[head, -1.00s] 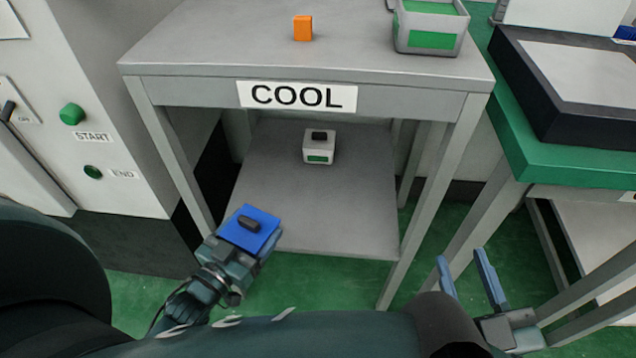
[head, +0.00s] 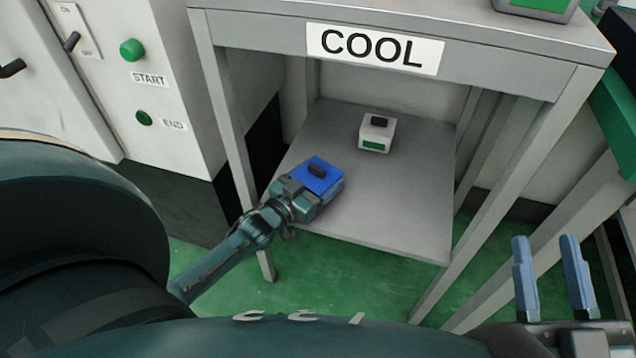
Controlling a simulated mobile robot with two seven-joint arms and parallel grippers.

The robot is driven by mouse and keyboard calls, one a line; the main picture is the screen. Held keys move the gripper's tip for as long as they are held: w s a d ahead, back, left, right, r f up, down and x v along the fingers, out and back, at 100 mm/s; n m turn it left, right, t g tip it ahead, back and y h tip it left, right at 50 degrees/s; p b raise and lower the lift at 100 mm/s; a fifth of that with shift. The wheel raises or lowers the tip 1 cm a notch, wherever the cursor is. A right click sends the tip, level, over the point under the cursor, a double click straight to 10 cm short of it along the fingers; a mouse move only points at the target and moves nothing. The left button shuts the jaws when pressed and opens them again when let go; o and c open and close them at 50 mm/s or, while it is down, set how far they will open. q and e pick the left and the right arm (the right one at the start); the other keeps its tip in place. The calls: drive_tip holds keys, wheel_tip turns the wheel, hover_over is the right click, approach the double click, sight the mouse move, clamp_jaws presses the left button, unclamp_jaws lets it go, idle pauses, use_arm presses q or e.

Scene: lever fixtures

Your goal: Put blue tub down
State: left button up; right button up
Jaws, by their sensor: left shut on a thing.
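The blue tub (head: 327,178) has a blue lid with a dark knob. My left gripper (head: 306,188) is shut on it and holds it over the front left part of the lower shelf (head: 400,205) of the table marked COOL. I cannot tell whether the tub touches the shelf. The tub's lower sides are hidden by the gripper. My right gripper (head: 548,262) is open and empty at the lower right, outside the table's right front leg.
A white tub (head: 376,134) with a green label and dark knob stands farther back on the shelf. The table's front legs (head: 232,135) flank the shelf opening. The shelf's right side is clear. A control panel (head: 150,80) stands at left.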

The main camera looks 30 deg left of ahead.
use_arm(q)
drive_tip(key=shift+w, duration=0.15)
drive_tip(key=shift+f, duration=0.1)
drive_tip(key=shift+f, duration=0.15)
drive_tip(key=o, duration=1.8)
